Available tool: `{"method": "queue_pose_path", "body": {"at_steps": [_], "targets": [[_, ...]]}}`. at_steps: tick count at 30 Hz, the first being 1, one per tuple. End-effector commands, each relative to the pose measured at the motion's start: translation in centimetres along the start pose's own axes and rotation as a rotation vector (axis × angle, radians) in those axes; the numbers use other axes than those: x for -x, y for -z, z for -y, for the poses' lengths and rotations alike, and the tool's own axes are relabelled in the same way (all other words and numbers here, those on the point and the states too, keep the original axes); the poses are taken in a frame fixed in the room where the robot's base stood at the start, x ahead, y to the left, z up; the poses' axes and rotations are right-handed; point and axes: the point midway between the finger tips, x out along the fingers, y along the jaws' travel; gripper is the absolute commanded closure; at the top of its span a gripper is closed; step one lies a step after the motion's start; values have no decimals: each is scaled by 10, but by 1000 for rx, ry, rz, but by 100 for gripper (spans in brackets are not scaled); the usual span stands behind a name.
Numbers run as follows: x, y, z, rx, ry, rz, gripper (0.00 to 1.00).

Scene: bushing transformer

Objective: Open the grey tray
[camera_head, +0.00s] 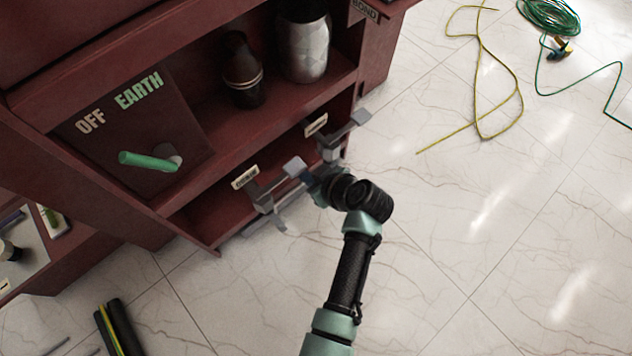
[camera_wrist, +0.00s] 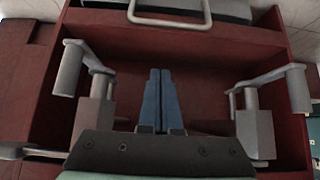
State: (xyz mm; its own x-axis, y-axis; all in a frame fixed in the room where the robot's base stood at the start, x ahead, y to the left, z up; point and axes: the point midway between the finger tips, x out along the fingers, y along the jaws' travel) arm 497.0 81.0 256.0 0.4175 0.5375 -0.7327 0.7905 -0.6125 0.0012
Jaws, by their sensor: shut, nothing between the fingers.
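In the wrist view, a grey body with a pale U-shaped handle (camera_wrist: 168,18) is at the top edge; it looks like the grey tray (camera_wrist: 228,9), mostly cut off by the frame. My gripper's two blue fingers (camera_wrist: 160,74) are together and empty, pointing toward the handle with a gap between. In the head view my gripper (camera_head: 308,178) is at the open lower shelf of the dark red cabinet, between two grey brackets. The tray cannot be clearly made out there.
The left grey bracket (camera_head: 275,192) and right grey bracket (camera_head: 335,140) flank my gripper closely. A green lever (camera_head: 147,161) sticks out at left. A dark bushing (camera_head: 241,72) and silver cylinder (camera_head: 304,48) stand on the shelf above.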

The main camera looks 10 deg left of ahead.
Motion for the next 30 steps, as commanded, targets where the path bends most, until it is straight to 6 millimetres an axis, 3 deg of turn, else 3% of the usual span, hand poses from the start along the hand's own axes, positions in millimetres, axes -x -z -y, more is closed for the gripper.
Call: {"method": "queue_pose_path", "body": {"at_steps": [1,3,20,22,30], "targets": [[-16,-4,0,2,3,0,100],[-30,-4,0,1,1,0,100],[-132,-3,0,0,0,-1,100],[-120,-14,-1,-5,-3,0,100],[-105,-32,-1,-3,-2,0,100]]}}
